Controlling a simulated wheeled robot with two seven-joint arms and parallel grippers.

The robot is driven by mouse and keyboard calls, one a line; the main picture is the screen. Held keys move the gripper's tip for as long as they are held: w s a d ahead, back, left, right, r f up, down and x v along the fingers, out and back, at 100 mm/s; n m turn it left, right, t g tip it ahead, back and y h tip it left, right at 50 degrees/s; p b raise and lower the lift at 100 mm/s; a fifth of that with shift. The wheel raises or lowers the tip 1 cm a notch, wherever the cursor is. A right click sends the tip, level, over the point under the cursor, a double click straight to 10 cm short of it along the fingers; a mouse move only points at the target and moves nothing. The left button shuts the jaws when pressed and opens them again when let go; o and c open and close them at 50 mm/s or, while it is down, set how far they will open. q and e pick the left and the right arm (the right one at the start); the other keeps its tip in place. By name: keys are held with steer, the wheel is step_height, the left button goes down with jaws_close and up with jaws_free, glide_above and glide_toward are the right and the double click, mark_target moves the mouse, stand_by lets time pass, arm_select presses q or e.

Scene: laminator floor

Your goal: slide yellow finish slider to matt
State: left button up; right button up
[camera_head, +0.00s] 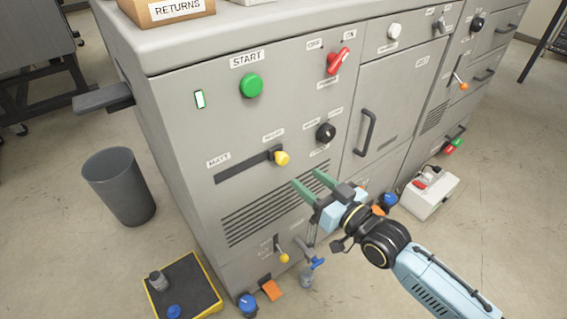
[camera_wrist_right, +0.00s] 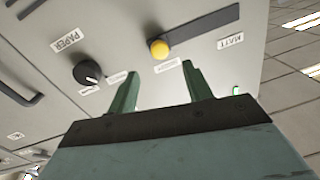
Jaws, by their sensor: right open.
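The yellow finish slider (camera_head: 282,158) is a round yellow knob at the right end of a dark slot (camera_head: 240,168) on the grey machine's front. The label MATT (camera_head: 218,159) is by the slot's left end; a smaller label is above the knob. In the right wrist view the yellow knob (camera_wrist_right: 159,48) is just beyond the fingertips, with the MATT label (camera_wrist_right: 230,42) to the right. My right gripper (camera_head: 309,180) has its green fingers spread and empty, below and to the right of the knob, apart from it. My left gripper is not in view.
A black dial (camera_head: 325,132) is right of the knob. A green START button (camera_head: 251,85) and a red switch (camera_head: 340,61) are above. Vent slots (camera_head: 265,210) lie below. A grey bin (camera_head: 119,186) stands left of the machine.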

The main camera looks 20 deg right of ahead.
mark_target(285, 161)
steer(key=b+x, duration=0.2)
steer(key=x, duration=0.6)
steer(key=shift+w+a+f, duration=0.1)
steer(key=shift+w+f, duration=0.05)
steer(key=shift+w, duration=0.2)
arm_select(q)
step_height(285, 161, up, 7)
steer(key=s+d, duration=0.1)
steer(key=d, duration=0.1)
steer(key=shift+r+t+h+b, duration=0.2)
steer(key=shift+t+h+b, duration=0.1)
arm_select(e)
steer(key=shift+w+a, duration=0.2)
steer(key=shift+w, duration=0.3)
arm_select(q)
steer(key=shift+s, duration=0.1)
arm_select(e)
steer(key=shift+c, duration=0.3)
